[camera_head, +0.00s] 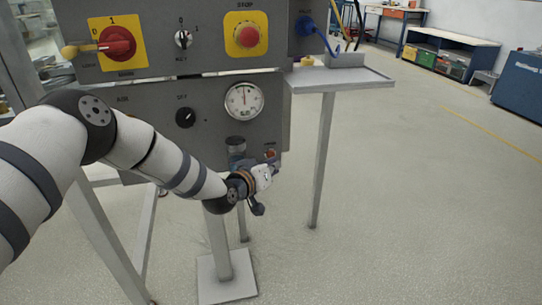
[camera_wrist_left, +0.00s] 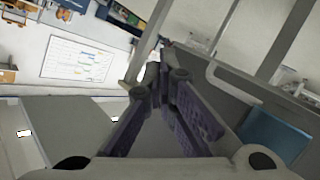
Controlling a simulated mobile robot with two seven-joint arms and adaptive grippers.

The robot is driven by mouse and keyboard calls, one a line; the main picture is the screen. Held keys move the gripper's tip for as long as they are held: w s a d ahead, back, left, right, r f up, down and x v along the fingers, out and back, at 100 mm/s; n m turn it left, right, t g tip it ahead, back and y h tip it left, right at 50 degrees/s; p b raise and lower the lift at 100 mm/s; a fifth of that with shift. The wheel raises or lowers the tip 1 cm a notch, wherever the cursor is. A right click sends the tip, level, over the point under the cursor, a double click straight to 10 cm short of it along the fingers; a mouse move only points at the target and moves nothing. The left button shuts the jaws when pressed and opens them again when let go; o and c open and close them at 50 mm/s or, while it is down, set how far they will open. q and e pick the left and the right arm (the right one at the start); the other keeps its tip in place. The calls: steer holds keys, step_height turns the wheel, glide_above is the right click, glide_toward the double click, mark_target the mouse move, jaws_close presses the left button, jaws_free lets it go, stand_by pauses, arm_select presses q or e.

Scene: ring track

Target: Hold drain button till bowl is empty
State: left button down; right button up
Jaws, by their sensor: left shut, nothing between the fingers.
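The grey control panel (camera_head: 218,125) carries a pressure gauge (camera_head: 244,101). A small orange-red button (camera_head: 271,153) shows at its lower right, and its label is too small to read. A dark round fitting (camera_head: 236,145) sits below the gauge, perhaps the top of the bowl. The bowl's contents cannot be seen. My left gripper (camera_head: 262,172) is low at the panel's lower right edge, just below the orange-red button. Contact with it cannot be made out. The left wrist view shows the gripper's dark fingers (camera_wrist_left: 158,70) shut with nothing between them. My right gripper is not in view.
A grey shelf (camera_head: 345,80) on a post stands right of the panel. The floor (camera_head: 420,190) to the right is clear.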

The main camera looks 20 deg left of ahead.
arm_select(q)
steer(key=shift+w+a, duration=0.2)
steer(key=shift+w, duration=0.05)
steer(key=shift+w+a+b, duration=0.25)
steer(key=shift+w+b, duration=0.1)
steer(key=shift+b, duration=0.1)
stand_by(1.3)
stand_by(1.9)
steer(key=shift+s+d+p, duration=0.5)
steer(key=shift+s+p, duration=0.2)
